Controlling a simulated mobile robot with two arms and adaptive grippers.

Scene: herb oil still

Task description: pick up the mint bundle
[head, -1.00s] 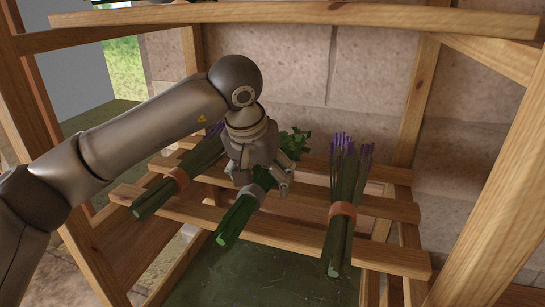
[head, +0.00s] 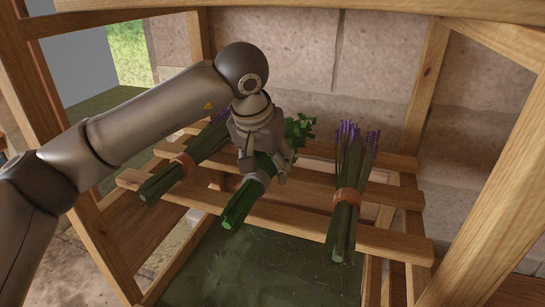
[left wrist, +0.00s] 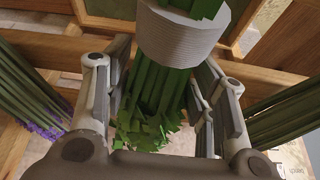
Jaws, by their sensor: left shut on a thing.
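The mint bundle (head: 243,201) has green stems, a grey band and leafy tops. My left gripper (head: 262,172) is shut on it from above, near the band. In the left wrist view the mint bundle (left wrist: 158,90) lies between the two fingers of the gripper (left wrist: 160,95), with its pale band just beyond them. In the head view the bundle appears over the slatted rack; I cannot tell whether it still touches the slats. My right gripper does not show.
A lavender bundle with an orange band (head: 347,195) lies on the slats to the right. Another lavender bundle (head: 185,163) lies to the left. Wooden posts (head: 480,190) and an upper rail (head: 300,7) frame the rack (head: 290,218), with a stone wall behind.

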